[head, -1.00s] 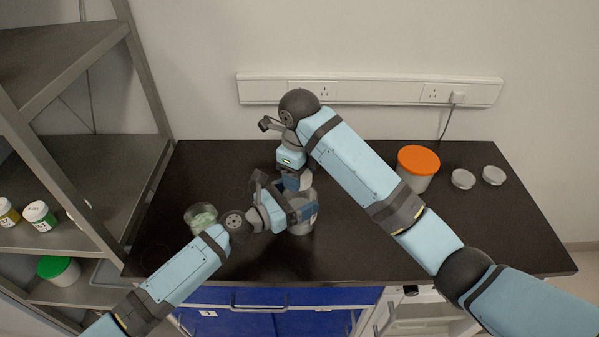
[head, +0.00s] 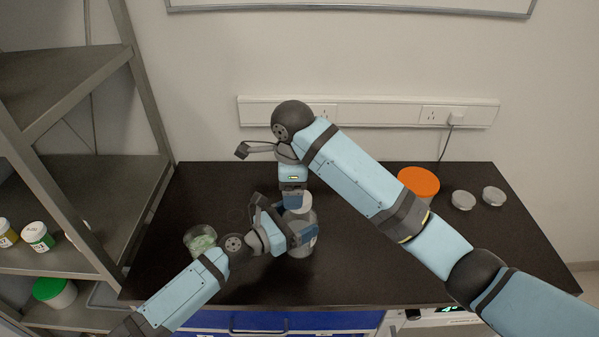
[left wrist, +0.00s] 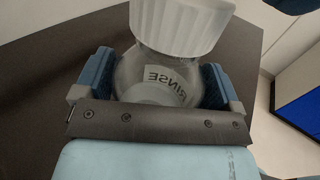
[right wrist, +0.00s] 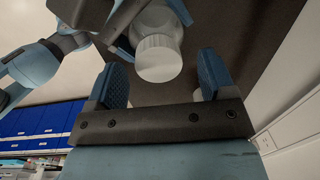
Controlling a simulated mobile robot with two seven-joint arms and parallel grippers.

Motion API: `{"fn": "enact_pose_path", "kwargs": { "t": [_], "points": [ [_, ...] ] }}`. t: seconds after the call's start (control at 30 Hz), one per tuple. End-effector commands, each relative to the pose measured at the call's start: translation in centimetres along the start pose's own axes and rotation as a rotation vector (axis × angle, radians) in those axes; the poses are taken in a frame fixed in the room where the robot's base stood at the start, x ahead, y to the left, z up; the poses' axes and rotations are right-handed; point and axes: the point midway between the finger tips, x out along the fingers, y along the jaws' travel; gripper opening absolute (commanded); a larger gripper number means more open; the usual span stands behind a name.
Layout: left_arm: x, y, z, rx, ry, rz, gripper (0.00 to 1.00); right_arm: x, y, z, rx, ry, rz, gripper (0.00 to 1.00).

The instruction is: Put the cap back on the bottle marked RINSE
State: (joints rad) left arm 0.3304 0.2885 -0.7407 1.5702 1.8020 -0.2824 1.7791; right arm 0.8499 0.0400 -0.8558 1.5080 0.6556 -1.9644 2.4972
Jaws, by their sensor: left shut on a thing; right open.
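The clear bottle marked RINSE (left wrist: 165,82) stands on the dark bench, and also shows in the head view (head: 302,243). My left gripper (left wrist: 157,88) is shut on its body, one finger on each side. The cap also shows in the right wrist view (right wrist: 158,58). My right gripper (right wrist: 165,78) is open and empty just above the cap, its fingers apart and clear of it. In the head view my right gripper (head: 293,201) partly covers the cap.
A glass dish with green contents (head: 200,240) stands left of the bottle. An orange-lidded tub (head: 418,182) and two small lidded dishes (head: 463,200) stand at the right. A metal shelf (head: 60,170) with jars borders the left. The bench's front right is clear.

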Motion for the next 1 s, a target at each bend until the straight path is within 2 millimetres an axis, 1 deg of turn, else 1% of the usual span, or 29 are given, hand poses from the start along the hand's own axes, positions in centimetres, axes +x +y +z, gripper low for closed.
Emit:
{"fn": "enact_pose_path", "kwargs": {
  "t": [0.03,0.1,0.5,1.0],
  "points": [
    [0.0,0.0,-0.1,0.0,0.001,0.0,0.23,-0.2,-0.1,0.1,-0.117,0.002,-0.004,0.77],
    [0.0,0.0,-0.1,0.0,0.001,0.0,0.23,-0.6,-0.2,0.3,-0.293,0.0,-0.009,0.77],
    [0.0,0.0,-0.1,0.0,0.001,-0.001,0.23,-2.2,-0.2,1.2,-1.284,0.002,-0.021,0.77],
    [0.0,-0.1,-0.1,0.0,0.001,-0.001,0.23,-3.6,-0.2,0.9,-2.482,-0.006,-0.003,0.77]
  ]
}}
